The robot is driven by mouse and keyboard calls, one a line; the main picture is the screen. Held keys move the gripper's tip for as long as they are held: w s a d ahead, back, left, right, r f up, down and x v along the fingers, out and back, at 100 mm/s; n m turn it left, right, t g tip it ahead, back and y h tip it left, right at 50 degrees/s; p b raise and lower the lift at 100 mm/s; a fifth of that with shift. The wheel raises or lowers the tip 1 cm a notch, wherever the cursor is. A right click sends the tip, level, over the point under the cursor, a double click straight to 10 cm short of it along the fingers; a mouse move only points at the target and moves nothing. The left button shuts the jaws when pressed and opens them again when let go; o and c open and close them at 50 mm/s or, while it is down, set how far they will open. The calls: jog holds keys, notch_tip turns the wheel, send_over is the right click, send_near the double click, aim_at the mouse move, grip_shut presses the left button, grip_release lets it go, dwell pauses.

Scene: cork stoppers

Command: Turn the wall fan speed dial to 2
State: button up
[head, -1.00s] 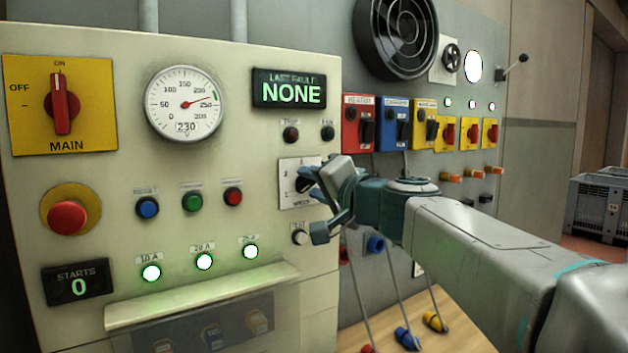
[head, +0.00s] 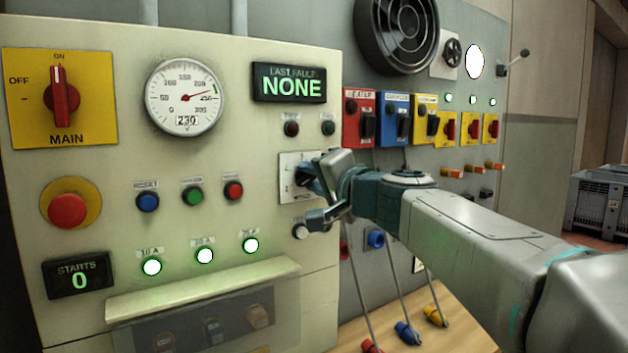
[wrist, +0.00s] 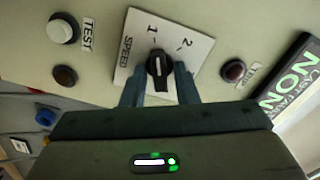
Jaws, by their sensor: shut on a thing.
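The speed dial (wrist: 159,66) is a black knob on a white plate (wrist: 128,72) marked SPEED, with 1 and 2 printed on it. In the wrist view a pale mark on the knob appears to point toward the 1 side; its exact angle is hard to tell. My gripper (wrist: 160,92) has its two blue-grey fingers on either side of the knob, shut on it. In the head view my gripper (head: 313,194) reaches the plate (head: 287,165) from the right, and its fingers largely hide the dial.
A dark display reading NONE (head: 290,86) is above. A yellow main switch (head: 62,97) and a red stop button (head: 67,210) are at the left. Coloured switch boxes (head: 358,118) stand behind my arm.

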jog(key=m+b, duration=0.1)
jog(key=m, duration=0.4)
jog(key=shift+f, duration=0.15)
jog(key=m, duration=0.5)
jog(key=shift+f+m, duration=0.15)
jog(key=shift+m, duration=0.15)
dwell(0.3)
jog(key=o, duration=0.7)
jog(key=b+v, duration=0.1)
jog(key=v, duration=1.2)
jog(key=shift+s+d, duration=0.25)
jog(key=shift+s, duration=0.1)
